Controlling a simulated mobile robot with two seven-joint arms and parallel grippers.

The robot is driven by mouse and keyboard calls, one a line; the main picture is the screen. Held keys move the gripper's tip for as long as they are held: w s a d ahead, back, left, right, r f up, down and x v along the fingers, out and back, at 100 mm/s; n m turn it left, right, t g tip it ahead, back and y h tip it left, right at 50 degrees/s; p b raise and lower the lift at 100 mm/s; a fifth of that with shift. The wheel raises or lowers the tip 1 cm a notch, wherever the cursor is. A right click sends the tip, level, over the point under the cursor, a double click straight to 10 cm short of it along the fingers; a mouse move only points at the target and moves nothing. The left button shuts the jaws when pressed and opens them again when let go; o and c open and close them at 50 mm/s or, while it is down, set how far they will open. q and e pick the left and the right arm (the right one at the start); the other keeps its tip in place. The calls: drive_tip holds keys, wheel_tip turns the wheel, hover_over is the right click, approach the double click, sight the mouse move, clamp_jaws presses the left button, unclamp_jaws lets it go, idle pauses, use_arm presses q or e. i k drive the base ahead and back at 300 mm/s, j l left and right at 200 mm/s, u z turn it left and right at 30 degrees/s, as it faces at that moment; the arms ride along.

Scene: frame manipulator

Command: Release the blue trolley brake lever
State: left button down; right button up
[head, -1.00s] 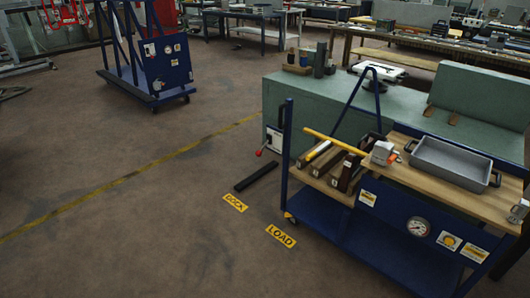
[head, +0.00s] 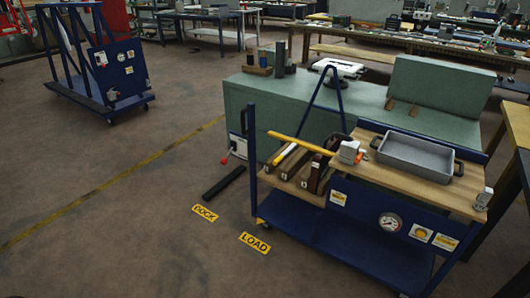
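A blue trolley (head: 66,82) with an upright A-shaped frame stands at the far left on small castors. Its end panel (head: 123,68) carries a round gauge and labels, with a small dark fitting (head: 112,95) low on it; I cannot tell if that is a brake lever. A second blue cart (head: 345,232) with a wooden top stands at the right. A lever with a red knob (head: 224,161) sticks out beside a white panel (head: 238,146) at the green bench's near left end; I cannot tell which thing it belongs to. Neither gripper is in view.
The cart carries a grey tray (head: 415,155), a yellow bar (head: 300,142) and dark blocks. A black bar (head: 223,183) lies on the floor near yellow DOCK (head: 205,213) and LOAD (head: 254,243) signs. A green bench (head: 290,105) stands behind. The floor at left is clear.

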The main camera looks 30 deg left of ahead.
sight(224, 161)
drive_tip(key=i+j+z, duration=0.2)
drive_tip(key=j+z, duration=0.25)
drive_tip(key=i+j+z, duration=0.2)
drive_tip(key=j, duration=0.15)
drive_tip(key=j+z, duration=0.35)
drive_tip(key=j, duration=0.55)
drive_tip(key=j+z, duration=0.3)
drive_tip(key=j, duration=3.65)
